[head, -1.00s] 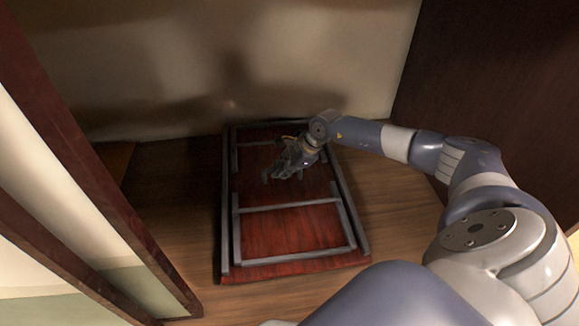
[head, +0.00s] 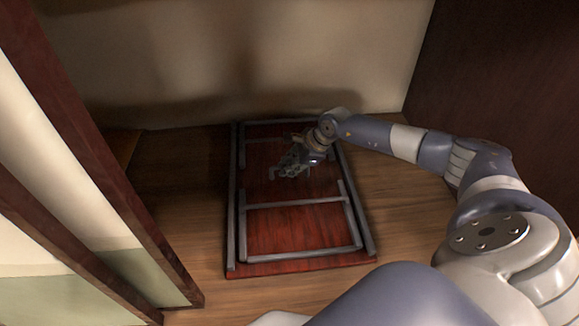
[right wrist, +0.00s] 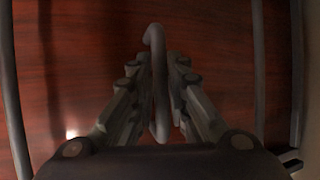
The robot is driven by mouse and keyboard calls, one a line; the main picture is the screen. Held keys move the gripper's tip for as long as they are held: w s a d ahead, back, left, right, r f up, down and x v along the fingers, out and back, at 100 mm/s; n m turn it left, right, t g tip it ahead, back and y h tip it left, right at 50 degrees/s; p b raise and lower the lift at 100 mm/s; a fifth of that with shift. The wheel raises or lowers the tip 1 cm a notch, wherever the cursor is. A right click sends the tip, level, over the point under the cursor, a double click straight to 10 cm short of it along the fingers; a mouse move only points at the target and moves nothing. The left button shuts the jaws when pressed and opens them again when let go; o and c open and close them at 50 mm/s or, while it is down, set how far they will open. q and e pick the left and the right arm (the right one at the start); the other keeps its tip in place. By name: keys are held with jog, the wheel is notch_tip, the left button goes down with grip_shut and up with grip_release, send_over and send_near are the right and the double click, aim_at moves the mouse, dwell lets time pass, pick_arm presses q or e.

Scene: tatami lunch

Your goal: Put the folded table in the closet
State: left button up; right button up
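The folded table (head: 300,225) lies flat on the wooden floor inside the closet, with its dark red underside up and its grey legs folded in. Its far end is close to the back wall. My right gripper (head: 291,164) is low over the middle of the table. In the right wrist view, the fingers (right wrist: 160,75) stand close on both sides of a grey curved bar (right wrist: 155,34) of the table and look closed on it. Part of the table's far half is hidden by my right gripper. My left gripper is not in view.
The closet's pale back wall (head: 250,60) rises behind the table. A dark wooden side wall (head: 490,80) stands at right. Dark-framed sliding panels (head: 75,125) stand at left. Bare floor (head: 180,190) shows on both sides of the table.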

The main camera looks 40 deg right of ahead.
jog(key=shift+o, duration=0.5)
jog(key=shift+r, duration=0.15)
jog(key=shift+s+d+r+p, duration=0.15)
jog(key=shift+r+p, duration=0.15)
jog(key=shift+p, duration=0.1)
jog(key=p+v, duration=0.7)
jog(key=v, duration=0.4)
jog(key=shift+s, duration=0.1)
